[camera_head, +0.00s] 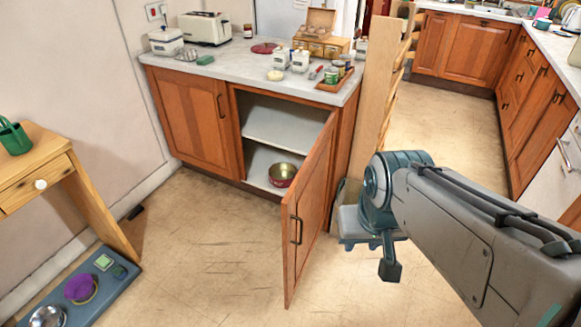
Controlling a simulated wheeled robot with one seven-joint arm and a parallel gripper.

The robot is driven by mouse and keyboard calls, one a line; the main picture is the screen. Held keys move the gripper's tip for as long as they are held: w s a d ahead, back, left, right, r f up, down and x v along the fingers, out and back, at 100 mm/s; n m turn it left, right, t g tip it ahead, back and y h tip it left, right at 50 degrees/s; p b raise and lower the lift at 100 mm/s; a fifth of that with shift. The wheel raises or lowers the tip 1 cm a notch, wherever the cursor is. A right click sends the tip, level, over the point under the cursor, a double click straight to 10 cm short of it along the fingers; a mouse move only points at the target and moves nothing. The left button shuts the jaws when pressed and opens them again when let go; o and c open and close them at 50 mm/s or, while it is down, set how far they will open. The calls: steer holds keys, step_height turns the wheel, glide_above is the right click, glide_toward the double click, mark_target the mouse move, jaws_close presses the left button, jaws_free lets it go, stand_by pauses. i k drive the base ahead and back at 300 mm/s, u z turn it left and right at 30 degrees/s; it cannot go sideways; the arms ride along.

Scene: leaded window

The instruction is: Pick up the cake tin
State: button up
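A round red tin with a pale gold inside (283,175) sits on the floor of the open cabinet, near the front edge; I take it to be the cake tin. The cabinet (270,131) has one inner shelf above the tin. Its right door (308,215) stands swung out towards me, with a dark handle on it. My gripper (389,262) hangs at the end of my arm, to the right of the open door and apart from the tin. I cannot make out both fingers, so its opening is unclear.
The counter (225,67) above holds a toaster (205,28), jars, a wooden box and a tray (336,80). A wooden rack (375,90) stands at the counter's right end. A wooden table (60,170) and blue mat (85,285) are left. The floor before the cabinet is clear.

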mark_target(281, 174)
steer(key=k, duration=1.65)
steer(key=u, duration=0.75)
steer(key=i, duration=5.8)
steer(key=z, duration=2)
